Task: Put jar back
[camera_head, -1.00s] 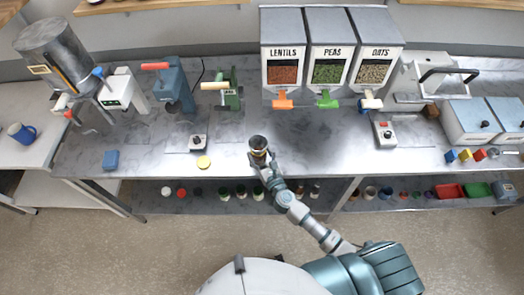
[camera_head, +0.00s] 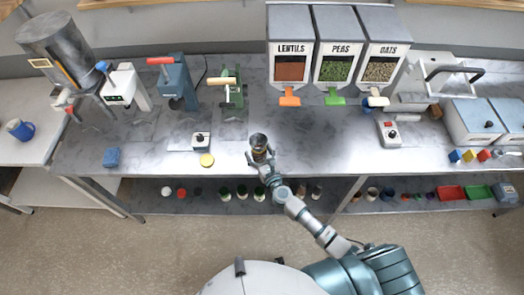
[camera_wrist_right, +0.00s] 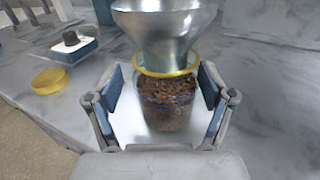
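A glass jar (camera_wrist_right: 165,108) of dark brown bits has a yellow ring at its mouth and a metal funnel (camera_wrist_right: 165,35) on top. In the head view, the jar with its funnel (camera_head: 259,145) is near the bench's front edge. My right gripper (camera_wrist_right: 160,95) has its two blue-padded fingers on either side of the jar, with visible gaps, so it looks open around it. It also shows in the head view (camera_head: 260,157). A yellow round lid (camera_head: 207,160) lies left of the jar, near a small knob box (camera_head: 200,141). My left gripper is out of view.
Lentils, peas and oats dispensers (camera_head: 338,50) stand at the back. A blue press (camera_head: 173,85) and a green device (camera_head: 232,92) stand left of them. A blue block (camera_head: 112,157) lies at front left. Several jars (camera_head: 242,193) stand on the lower shelf.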

